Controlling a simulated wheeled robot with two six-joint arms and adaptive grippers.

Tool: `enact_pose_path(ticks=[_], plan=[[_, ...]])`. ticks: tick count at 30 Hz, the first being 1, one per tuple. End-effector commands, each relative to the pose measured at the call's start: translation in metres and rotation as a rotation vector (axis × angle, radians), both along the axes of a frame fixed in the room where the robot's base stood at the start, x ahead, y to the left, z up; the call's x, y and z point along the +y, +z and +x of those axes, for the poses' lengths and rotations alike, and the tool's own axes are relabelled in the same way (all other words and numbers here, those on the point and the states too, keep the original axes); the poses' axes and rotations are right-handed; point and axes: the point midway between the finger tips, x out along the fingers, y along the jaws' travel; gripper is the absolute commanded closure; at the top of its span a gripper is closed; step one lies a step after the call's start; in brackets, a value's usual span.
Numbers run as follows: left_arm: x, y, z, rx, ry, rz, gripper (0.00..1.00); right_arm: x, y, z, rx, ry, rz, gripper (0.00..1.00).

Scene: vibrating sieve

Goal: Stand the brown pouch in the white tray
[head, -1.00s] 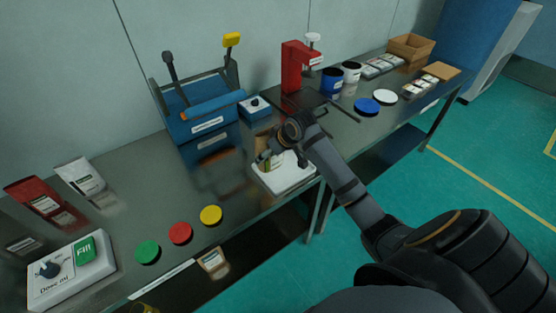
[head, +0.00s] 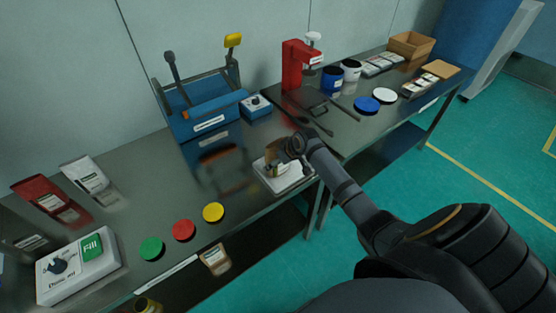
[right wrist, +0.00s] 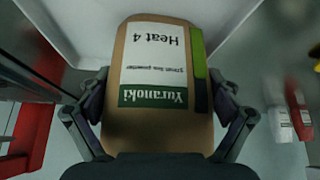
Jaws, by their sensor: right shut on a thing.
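The brown pouch (head: 271,157) is in my right gripper (head: 281,161), over the white tray (head: 297,181) at the table's front edge. In the right wrist view the pouch (right wrist: 160,128) fills the middle, with a white and green label reading upside down. The right gripper's fingers (right wrist: 160,112) press its two sides. Part of the white tray (right wrist: 75,20) shows behind the pouch. The pouch looks roughly upright in the head view. The gripper hides part of it, and I cannot tell whether its bottom touches the tray. My left gripper is not in view.
A blue sieve box (head: 205,115) stands behind the tray, with a small blue control box (head: 256,106) beside it. A red press (head: 295,66) is at the back right. Green, red and yellow discs (head: 184,230) lie left of the tray, near the front edge.

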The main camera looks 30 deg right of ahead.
Motion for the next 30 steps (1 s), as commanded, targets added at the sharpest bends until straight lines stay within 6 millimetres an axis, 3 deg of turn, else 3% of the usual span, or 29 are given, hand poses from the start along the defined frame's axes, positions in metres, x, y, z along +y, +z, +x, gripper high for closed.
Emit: enact_pose_path(ticks=[1, 2, 4, 17, 30], plan=[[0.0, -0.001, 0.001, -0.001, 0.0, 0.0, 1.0, 0.0, -0.002, 0.0, 0.0, 0.0, 0.0, 0.52], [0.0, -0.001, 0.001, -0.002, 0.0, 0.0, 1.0, 0.0, -0.002, 0.0, 0.001, 0.0, 0.0, 0.07], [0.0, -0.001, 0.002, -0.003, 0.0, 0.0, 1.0, 0.0, -0.002, 0.0, 0.0, 0.0, 0.0, 0.0], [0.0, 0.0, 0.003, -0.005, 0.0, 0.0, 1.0, -0.001, 0.006, -0.003, -0.001, -0.001, -0.001, 0.0], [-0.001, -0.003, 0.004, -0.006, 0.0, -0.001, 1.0, -0.015, 0.087, -0.054, -0.002, 0.001, -0.007, 0.0]])
